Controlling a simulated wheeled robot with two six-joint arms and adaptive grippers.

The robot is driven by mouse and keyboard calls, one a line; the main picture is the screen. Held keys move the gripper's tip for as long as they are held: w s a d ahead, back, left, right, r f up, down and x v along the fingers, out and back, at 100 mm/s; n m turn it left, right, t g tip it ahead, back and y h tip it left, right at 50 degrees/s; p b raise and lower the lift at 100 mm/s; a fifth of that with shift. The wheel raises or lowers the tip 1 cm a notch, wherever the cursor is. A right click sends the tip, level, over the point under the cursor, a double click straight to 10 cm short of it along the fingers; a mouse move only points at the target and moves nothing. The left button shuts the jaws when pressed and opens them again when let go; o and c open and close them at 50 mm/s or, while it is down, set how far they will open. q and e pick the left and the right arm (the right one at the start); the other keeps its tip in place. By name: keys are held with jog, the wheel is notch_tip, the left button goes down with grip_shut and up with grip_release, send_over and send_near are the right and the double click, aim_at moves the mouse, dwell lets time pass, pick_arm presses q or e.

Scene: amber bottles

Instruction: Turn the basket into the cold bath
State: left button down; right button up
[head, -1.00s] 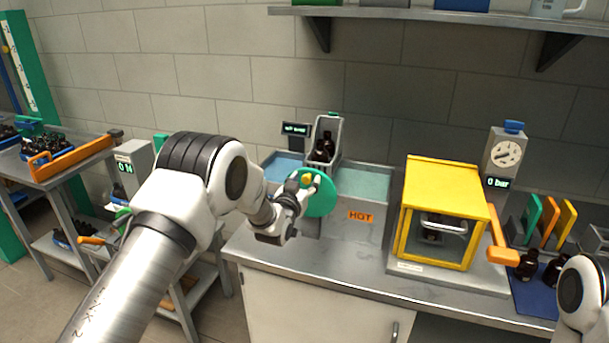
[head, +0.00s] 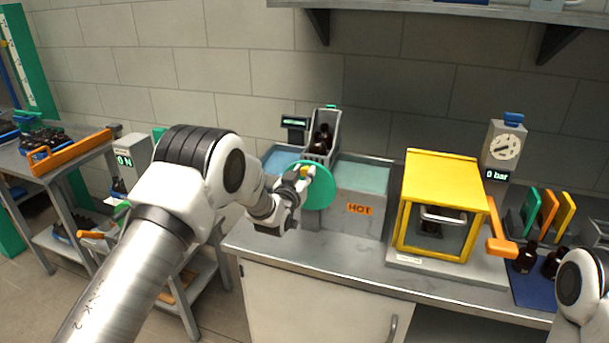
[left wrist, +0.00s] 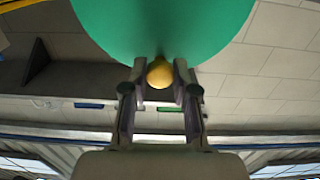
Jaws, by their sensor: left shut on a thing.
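My left gripper (head: 300,182) is shut on the yellow knob (left wrist: 160,73) of a round green disc (head: 318,186) at the front of the baths. The disc also fills the top of the left wrist view (left wrist: 165,25). The grey basket (head: 332,147), holding dark amber bottles (head: 321,140), stands up behind the disc, above the baths. The cold bath (head: 283,160), with blue liquid, is at the left. The bath marked HOT (head: 362,178), with teal liquid, is at the right. The disc and my gripper hide part of the cold bath's front. My right gripper is out of view.
A yellow cabinet (head: 443,170) with an orange lever (head: 498,240) stands right of the hot bath. A gauge reading 0 bar (head: 505,147) is beyond it. Amber bottles stand on a blue mat (head: 535,288). The steel counter before the HOT label is clear.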

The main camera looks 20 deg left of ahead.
pick_arm(q)
jog(key=a+f+n+b, duration=0.6)
jog(key=f+n+b, duration=0.1)
jog(key=n+b, duration=0.9)
jog(key=shift+a+f+n, duration=0.25)
jog(key=shift+a+n, duration=0.05)
jog(key=shift+n, duration=1)
dwell(0.5)
jog(key=shift+w+f, duration=0.1)
dwell(0.6)
jog(key=c, duration=0.9)
grip_release()
